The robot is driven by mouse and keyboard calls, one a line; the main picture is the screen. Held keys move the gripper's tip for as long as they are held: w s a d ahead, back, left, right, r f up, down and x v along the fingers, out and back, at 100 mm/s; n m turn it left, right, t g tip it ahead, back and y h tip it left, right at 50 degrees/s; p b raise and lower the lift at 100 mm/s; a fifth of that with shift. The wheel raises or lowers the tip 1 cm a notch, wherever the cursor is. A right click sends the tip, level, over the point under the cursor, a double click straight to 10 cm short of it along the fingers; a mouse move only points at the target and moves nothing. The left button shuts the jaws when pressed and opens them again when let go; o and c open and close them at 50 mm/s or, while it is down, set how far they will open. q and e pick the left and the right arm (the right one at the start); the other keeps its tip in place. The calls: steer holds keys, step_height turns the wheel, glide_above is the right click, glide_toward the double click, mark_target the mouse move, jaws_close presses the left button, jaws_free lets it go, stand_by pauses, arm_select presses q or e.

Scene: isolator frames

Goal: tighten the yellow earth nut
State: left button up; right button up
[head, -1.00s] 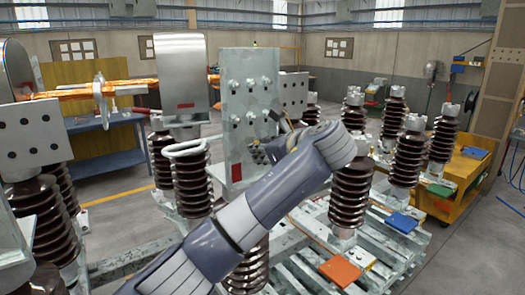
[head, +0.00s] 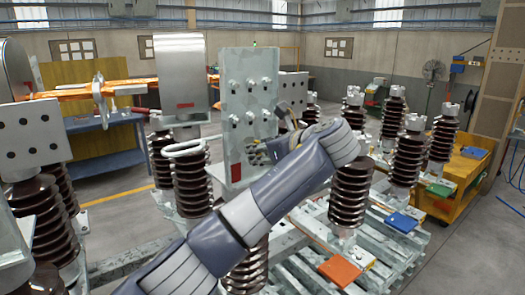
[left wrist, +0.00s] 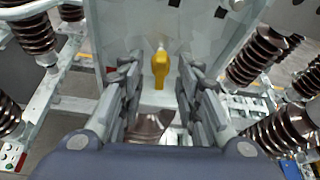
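The yellow earth nut (left wrist: 160,66) is in the middle of the left wrist view, upright against a pale grey metal plate (left wrist: 118,22). A small metal stud end shows above it. My left gripper (left wrist: 158,84) is open, with one finger on each side of the nut and a gap to both. In the head view my left gripper (head: 276,146) is at the lower right edge of the tall bolted plate (head: 250,72), partly hidden by my own wrist. The nut cannot be made out in that view. My right gripper is in neither view.
Brown ribbed insulators (head: 352,185) stand around the plate on pale grey frames (head: 300,262). A grey tube loop (head: 185,148) is left of the plate. An orange block (head: 340,271) and a blue block (head: 401,222) lie on the frames at right.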

arm_select(q)
steer(key=v, duration=0.7)
steer(key=shift+s+d, duration=0.15)
steer(key=shift+s, duration=0.1)
steer(key=shift+w, duration=0.1)
